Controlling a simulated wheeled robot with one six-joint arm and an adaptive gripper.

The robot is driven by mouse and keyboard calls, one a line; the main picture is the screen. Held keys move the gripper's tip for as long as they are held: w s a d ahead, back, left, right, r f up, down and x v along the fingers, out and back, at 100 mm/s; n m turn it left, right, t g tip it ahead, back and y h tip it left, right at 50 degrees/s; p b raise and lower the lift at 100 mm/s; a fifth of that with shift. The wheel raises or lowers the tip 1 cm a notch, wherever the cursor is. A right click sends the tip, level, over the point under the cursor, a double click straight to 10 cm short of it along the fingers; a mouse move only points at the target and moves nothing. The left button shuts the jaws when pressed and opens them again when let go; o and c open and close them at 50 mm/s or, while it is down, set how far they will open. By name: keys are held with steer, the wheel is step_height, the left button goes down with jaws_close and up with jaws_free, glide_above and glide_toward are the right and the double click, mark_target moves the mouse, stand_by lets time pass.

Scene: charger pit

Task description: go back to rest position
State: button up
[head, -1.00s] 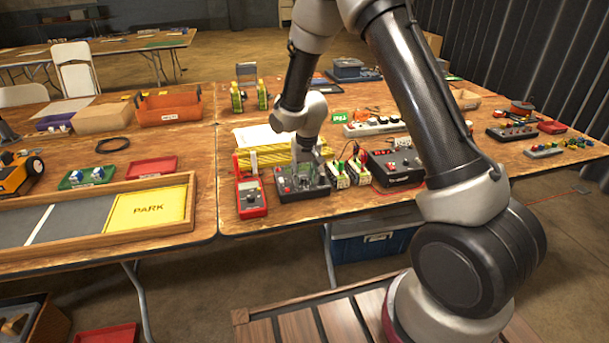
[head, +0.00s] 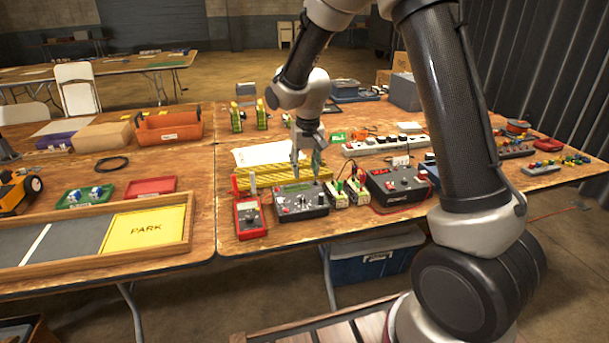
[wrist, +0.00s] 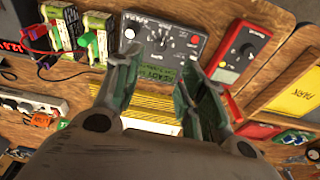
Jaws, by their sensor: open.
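My gripper (head: 307,163) is open and empty, pointing down above the back edge of a dark grey box with a display and knobs (head: 301,205). In the wrist view its two fingers (wrist: 165,88) are spread apart, with the box (wrist: 165,42) and its lit display beyond them. Nothing is between the fingertips. My arm reaches from the right over the table.
A red multimeter (head: 250,218) stands left of the box. Battery packs with clips (head: 347,190) and a black unit (head: 397,184) stand to its right. A yellow striped thing (head: 262,177) lies behind. A PARK tray (head: 150,228) is at left.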

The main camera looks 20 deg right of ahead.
stand_by(0.3)
steer(key=s+d+r, duration=0.5)
steer(key=s+r, duration=0.1)
steer(key=s, duration=0.4)
steer(key=s+d+r+t, duration=0.1)
steer(key=s+d+r, duration=0.4)
steer(key=s, duration=0.6)
steer(key=s+d+r+t, duration=0.1)
steer(key=s+d+r, duration=0.4)
steer(key=s, duration=0.6)
step_height(320, 180, up, 3)
steer(key=shift+f, duration=0.2)
